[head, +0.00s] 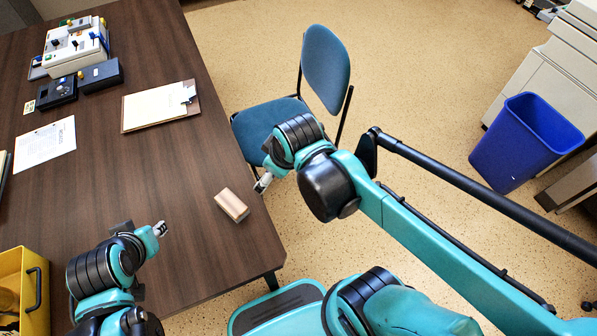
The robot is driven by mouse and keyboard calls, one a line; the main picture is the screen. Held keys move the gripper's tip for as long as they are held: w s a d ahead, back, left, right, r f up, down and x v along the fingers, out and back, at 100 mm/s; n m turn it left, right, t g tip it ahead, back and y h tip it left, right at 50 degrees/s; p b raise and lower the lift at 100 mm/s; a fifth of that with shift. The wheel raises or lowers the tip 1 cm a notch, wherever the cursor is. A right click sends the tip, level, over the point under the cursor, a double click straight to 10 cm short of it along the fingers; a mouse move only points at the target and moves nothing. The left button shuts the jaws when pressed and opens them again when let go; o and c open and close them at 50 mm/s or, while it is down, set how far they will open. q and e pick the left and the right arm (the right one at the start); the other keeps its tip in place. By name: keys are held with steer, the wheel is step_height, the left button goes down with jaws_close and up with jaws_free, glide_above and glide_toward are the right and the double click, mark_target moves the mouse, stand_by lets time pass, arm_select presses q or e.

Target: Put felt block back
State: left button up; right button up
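A small block (232,205), tan on top with a paler side, lies on the dark wooden table (190,190) near its right edge. It looks like the felt block. My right gripper (263,183) is just past the table edge, up and to the right of the block, and looks apart from it. My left gripper (160,229) is over the table, left of the block and apart from it. Both grippers' fingers are small and partly hidden, so their opening is unclear. I see no object in either.
A yellow bin (37,265) stands at the lower left. A clipboard (158,107), a paper sheet (44,143) and control boxes (76,47) lie farther back. A blue chair (325,67) stands beside the table; a blue waste bin (520,145) is at right. The table's middle is clear.

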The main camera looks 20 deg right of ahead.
steer(key=s+d+m+t, duration=0.2)
steer(key=s+d+m, duration=0.2)
steer(key=m, duration=0.2)
steer(key=shift+s+r+m+h, duration=0.15)
steer(key=shift+s+m+h, duration=0.05)
steer(key=shift+m+h, duration=0.1)
stand_by(0.9)
